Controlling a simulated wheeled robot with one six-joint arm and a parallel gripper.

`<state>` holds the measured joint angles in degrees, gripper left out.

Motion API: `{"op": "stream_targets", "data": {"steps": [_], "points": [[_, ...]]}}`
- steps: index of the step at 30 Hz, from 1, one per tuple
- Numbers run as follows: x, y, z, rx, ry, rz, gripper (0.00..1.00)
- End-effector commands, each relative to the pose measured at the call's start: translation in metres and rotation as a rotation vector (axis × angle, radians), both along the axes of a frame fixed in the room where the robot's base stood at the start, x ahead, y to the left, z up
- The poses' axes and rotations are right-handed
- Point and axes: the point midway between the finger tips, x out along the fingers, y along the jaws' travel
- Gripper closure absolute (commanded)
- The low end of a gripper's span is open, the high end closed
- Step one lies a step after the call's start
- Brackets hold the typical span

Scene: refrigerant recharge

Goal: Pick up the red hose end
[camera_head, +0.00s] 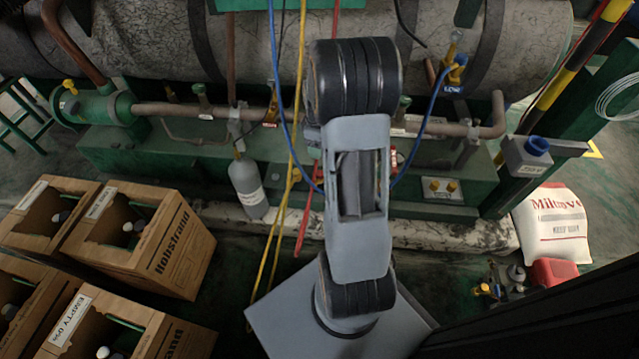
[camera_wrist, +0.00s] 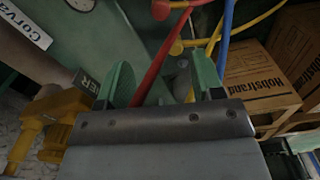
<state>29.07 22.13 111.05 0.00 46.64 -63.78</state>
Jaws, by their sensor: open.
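The red hose (camera_head: 306,220) hangs in front of the green machine base in the head view, left of my arm, with its lower end free above the floor. In the wrist view the red hose (camera_wrist: 161,58) runs down from the top and passes between the two green fingers of my gripper (camera_wrist: 164,74), nearer the left finger. The fingers are apart on either side of it. The gripper body hides its lower part there, so I cannot see the hose end. In the head view my arm hides my gripper.
A yellow hose (camera_head: 277,225) and a blue hose (camera_head: 278,110) hang close by; the blue hose also shows in the wrist view (camera_wrist: 226,35). A grey cylinder (camera_head: 248,187) stands left of the hoses. Cardboard boxes (camera_head: 180,250) fill the left floor. A white sack (camera_head: 552,225) stands right.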

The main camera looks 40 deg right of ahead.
Motion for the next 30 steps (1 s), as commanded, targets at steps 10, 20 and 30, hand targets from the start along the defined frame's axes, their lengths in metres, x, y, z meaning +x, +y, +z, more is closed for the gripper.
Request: {"op": "stream_targets", "data": {"steps": [10, 20, 30], "points": [[0.0, -0.002, -0.066, 0.003, 0.004, 0.005, 0.39], [0.0, -0.002, -0.087, 0.002, 0.003, 0.005, 0.39], [-0.004, -0.001, -0.123, 0.003, 0.004, 0.005, 0.39]]}}
